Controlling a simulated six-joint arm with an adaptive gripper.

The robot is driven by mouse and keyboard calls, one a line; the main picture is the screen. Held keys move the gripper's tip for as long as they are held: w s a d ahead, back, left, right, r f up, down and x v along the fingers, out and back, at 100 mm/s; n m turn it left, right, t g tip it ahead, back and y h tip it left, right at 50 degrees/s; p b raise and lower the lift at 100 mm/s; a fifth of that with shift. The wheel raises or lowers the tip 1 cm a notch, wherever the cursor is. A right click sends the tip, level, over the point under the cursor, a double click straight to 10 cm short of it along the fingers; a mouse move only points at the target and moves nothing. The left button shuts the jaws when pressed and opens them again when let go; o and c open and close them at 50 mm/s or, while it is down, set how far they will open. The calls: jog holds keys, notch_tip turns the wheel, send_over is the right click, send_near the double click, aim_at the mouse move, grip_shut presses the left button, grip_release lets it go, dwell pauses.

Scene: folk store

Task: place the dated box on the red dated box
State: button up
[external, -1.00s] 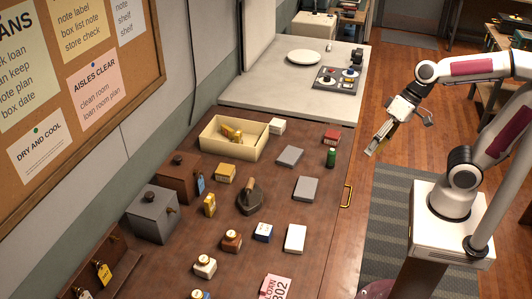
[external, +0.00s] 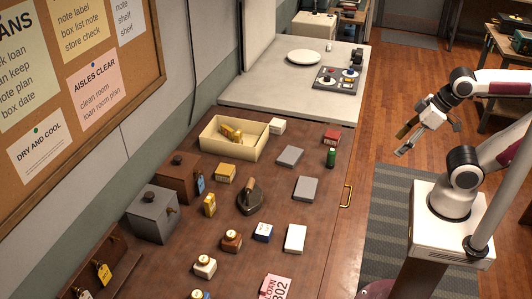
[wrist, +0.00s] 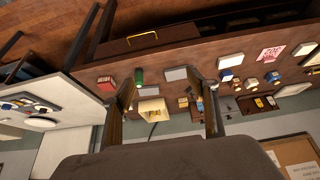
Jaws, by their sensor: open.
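The red box (external: 331,137), with a pale marking, lies at the right back of the brown table. It also shows in the wrist view (wrist: 106,81), left of the fingers. Dates are too small to read, so I cannot tell for sure which other box is the dated one. My gripper (external: 402,144) is open and empty, right of the table's edge over the floor. Its two spread fingers show in the wrist view (wrist: 162,84).
Grey flat boxes (external: 290,156) (external: 306,188), a dark iron-like object (external: 250,200) and a cream tray (external: 262,150) share the table. A white plate (external: 303,57) sits on the pale counter behind.

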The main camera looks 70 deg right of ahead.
jog(key=shift+w, duration=0.1)
jog(key=w+d+r+m+t+h, duration=0.15)
jog(key=w+d, duration=0.25)
jog(key=w, duration=0.5)
jog(key=w+d+r+t+h, duration=0.15)
jog(key=w+d, duration=0.25)
jog(key=w, duration=0.5)
jog(key=t+y, duration=0.1)
jog(key=t, duration=0.4)
send_over(279, 123)
notch_tip(279, 123, down, 15)
jog(key=shift+s+f, duration=0.1)
jog(key=shift+s, duration=0.05)
jog(key=shift+w+d+f+y, duration=0.15)
jog(key=shift+w+f+y, duration=0.05)
jog(key=shift+f+y, duration=0.25)
jog(key=shift+f+n, duration=0.25)
jog(key=shift+f, duration=1.5)
